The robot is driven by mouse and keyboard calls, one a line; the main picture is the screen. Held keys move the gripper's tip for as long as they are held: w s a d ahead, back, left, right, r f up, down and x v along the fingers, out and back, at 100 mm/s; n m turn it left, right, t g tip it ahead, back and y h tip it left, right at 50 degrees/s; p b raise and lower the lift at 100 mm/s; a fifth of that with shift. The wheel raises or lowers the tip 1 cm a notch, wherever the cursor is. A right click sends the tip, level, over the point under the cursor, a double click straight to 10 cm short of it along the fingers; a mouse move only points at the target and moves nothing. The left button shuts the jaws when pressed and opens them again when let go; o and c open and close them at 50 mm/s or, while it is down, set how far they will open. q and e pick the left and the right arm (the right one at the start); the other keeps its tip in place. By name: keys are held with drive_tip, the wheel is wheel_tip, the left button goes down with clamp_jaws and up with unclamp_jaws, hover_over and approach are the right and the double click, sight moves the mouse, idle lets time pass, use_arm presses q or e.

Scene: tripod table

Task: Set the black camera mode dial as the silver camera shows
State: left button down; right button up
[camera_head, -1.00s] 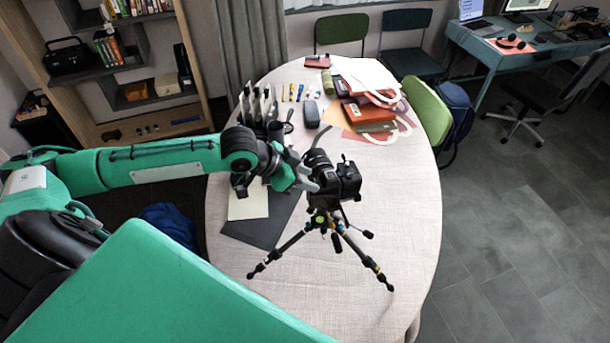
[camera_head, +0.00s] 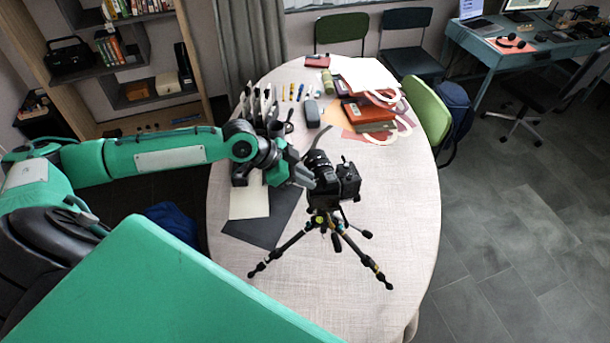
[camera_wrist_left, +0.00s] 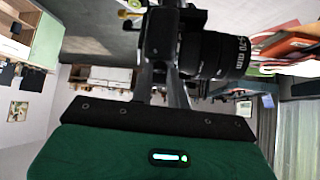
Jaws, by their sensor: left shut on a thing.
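The black camera (camera_head: 347,184) stands on a small tripod (camera_head: 328,222) on the table, its lens toward the back left. My left gripper (camera_head: 308,180) reaches in from the left and meets the camera's left side. In the left wrist view, the gripper's fingers (camera_wrist_left: 163,88) are shut on part of the black camera (camera_wrist_left: 160,32), beside its lens (camera_wrist_left: 212,54). The mode dial is too small or hidden to make out, and so is its setting. No silver camera can be picked out. My right gripper is not in view.
The oval table (camera_head: 385,225) is clear at the front and right of the tripod. Dark and cream sheets (camera_head: 250,204) lie under the left arm. Pens, a dark case (camera_head: 312,113) and red-brown folders (camera_head: 368,115) lie further back. A green chair (camera_head: 428,108) stands at right.

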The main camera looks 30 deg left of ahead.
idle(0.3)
use_arm(q)
drive_tip(key=c, duration=1.3)
unclamp_jaws()
drive_tip(key=shift+c, duration=0.2)
drive_tip(key=shift+a, duration=0.1)
drive_tip(key=b+v, duration=0.5)
drive_tip(key=v, duration=0.8)
drive_tip(key=shift+a+r, duration=0.2)
drive_tip(key=shift+r, duration=0.1)
